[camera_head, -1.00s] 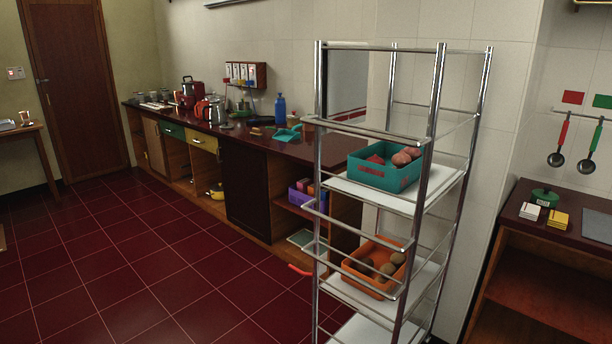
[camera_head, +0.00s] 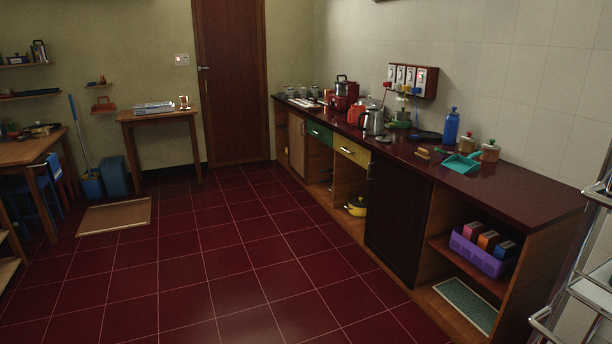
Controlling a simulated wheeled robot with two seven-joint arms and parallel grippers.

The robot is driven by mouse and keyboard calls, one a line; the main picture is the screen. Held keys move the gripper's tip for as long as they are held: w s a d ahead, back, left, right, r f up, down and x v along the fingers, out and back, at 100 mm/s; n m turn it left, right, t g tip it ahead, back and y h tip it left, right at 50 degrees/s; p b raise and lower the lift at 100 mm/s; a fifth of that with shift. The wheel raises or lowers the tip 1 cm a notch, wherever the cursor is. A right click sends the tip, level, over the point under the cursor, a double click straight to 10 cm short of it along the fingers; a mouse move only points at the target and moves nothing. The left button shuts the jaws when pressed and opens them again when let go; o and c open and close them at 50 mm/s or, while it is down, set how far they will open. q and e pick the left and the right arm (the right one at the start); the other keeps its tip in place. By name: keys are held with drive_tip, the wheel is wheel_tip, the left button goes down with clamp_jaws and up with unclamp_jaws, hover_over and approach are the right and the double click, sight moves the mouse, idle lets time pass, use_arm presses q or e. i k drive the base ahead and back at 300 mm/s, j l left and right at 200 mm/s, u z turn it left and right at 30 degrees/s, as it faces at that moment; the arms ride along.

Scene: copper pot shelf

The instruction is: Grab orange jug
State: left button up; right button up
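An orange-red jug-like vessel (camera_head: 357,115) stands on the dark red counter (camera_head: 478,188), toward its far half. A silver kettle (camera_head: 374,122) stands just in front of it and to its right, covering part of it. A red appliance (camera_head: 343,95) stands behind it. The vessel is small in view, so its handle and spout are hard to make out. Neither of my grippers shows in the head view.
The red tiled floor (camera_head: 205,285) is open before the counter. A metal rack (camera_head: 592,283) stands at the right edge. A blue bottle (camera_head: 451,127) and teal dustpan (camera_head: 462,163) are on the counter. A mat (camera_head: 115,216) lies at left.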

sight(356, 110)
drive_tip(key=i+j+u, duration=0.1)
drive_tip(key=i, duration=4.4)
drive_tip(key=i+j+z, duration=0.1)
drive_tip(key=i+z, duration=0.3)
drive_tip(key=i+j+z, duration=0.3)
drive_tip(key=i+z, duration=0.15)
drive_tip(key=i, duration=0.15)
drive_tip(key=i+j+z, duration=0.85)
drive_tip(key=j, duration=0.15)
